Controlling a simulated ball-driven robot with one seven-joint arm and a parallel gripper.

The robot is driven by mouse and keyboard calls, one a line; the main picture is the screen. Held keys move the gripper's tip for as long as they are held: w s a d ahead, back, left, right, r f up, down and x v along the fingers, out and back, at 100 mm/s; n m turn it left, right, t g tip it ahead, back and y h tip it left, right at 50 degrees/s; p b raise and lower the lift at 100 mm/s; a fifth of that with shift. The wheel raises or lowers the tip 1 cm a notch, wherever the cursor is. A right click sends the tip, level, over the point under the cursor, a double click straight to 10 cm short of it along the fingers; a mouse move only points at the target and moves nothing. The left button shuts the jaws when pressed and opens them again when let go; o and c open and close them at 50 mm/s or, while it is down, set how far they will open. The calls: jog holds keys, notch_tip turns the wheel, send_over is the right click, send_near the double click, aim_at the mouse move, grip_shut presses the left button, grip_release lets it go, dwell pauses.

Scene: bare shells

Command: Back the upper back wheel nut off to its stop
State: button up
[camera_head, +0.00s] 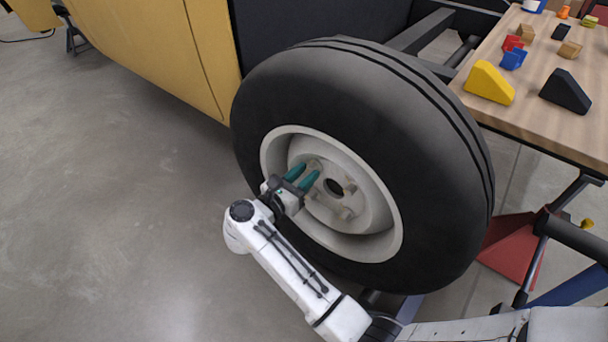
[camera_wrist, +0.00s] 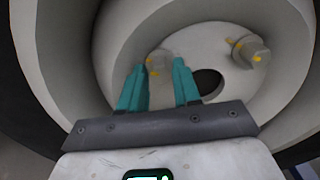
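The wheel's pale rim (camera_head: 380,226) has several nuts around a dark centre hole. One nut (camera_wrist: 157,62), with yellow marks, shows between and just beyond my fingertips in the wrist view; it also shows near them in the head view (camera_head: 314,164). A second nut (camera_wrist: 249,50) with yellow marks is to the right, clear of the fingers. I cannot tell which of them is the upper back one. My gripper (camera_head: 308,174) has teal fingers, apart, pointing into the rim; they also show in the wrist view (camera_wrist: 158,66). Contact with the nut cannot be told.
The black tyre (camera_head: 440,180) surrounds the rim. A yellow body panel (camera_head: 160,50) stands at the left. A wooden table (camera_head: 545,112) with several coloured blocks is at the upper right, above a red stand (camera_head: 515,250). Open floor lies left of my arm.

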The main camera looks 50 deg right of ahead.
grip_shut()
jog(key=shift+r+n+p, duration=0.15)
jog(key=shift+n+p, duration=0.7)
jog(key=shift+n, duration=0.15)
jog(key=n+p, duration=0.2)
jog(key=n, duration=0.1)
jog(key=shift+w+n+p, duration=0.1)
jog(key=shift+n+p, duration=0.2)
jog(key=shift+p, duration=0.05)
jog(key=n+p, duration=0.4)
jog(key=n, duration=0.2)
jog(key=shift+w, duration=0.1)
jog(key=n+p, duration=0.1)
jog(key=n, duration=0.1)
jog(key=n+p, duration=0.1)
jog(key=n, duration=0.1)
jog(key=n+p, duration=0.1)
jog(key=n, duration=0.1)
jog(key=shift+a+f+n, duration=0.1)
jog(key=shift+f+n, duration=0.15)
jog(key=shift+n, duration=0.05)
jog(key=n, duration=0.2)
jog(key=n+p, duration=0.1)
jog(key=n, duration=0.1)
jog(key=n+p, duration=0.1)
jog(key=n, duration=0.1)
jog(key=shift+f, duration=0.25)
jog(key=shift+n, duration=0.3)
